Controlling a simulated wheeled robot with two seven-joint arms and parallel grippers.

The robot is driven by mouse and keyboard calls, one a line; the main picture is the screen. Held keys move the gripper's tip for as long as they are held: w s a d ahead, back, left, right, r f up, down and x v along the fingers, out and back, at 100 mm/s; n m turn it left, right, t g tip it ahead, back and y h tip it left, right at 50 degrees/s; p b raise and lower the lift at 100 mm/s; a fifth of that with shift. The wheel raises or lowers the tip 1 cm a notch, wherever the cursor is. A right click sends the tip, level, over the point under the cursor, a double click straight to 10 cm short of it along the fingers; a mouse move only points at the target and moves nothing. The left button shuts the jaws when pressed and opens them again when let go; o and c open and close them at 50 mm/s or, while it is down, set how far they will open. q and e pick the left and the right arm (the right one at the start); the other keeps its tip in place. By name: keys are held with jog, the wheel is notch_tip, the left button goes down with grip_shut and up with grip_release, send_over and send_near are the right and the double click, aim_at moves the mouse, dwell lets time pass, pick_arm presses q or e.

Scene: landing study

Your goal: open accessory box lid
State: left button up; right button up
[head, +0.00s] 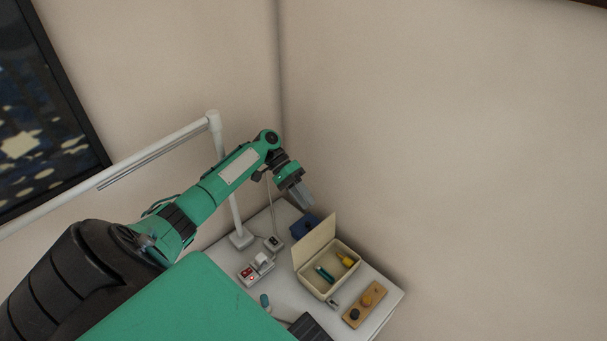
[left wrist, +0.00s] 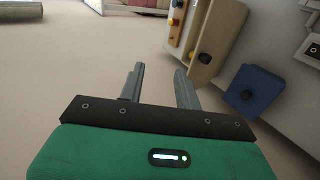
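The cream accessory box (head: 318,287) stands on the small white table in the head view. Its lid (head: 314,243) is raised, standing steeply up along the box's left side. A green item (head: 324,274) and a yellow item (head: 345,260) lie inside. My left gripper (head: 307,203) is above and behind the raised lid, apart from the box as far as I can see. In the left wrist view its two fingers (left wrist: 160,70) are spread with nothing between them. A cream panel (left wrist: 222,35), apparently the lid, shows just beyond the right finger. My right gripper is not in view.
A blue block (head: 304,226) sits behind the lid and shows in the wrist view (left wrist: 262,88). A wooden board with knobs (head: 353,311) lies in front of the box. A switch unit (head: 257,268) and white post (head: 234,215) stand left. Walls close in the corner behind.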

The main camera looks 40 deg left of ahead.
pick_arm(q)
notch_tip(320, 180, up, 8)
jog(key=p, duration=0.5)
jog(key=shift+f, duration=0.2)
jog(key=shift+d, duration=0.1)
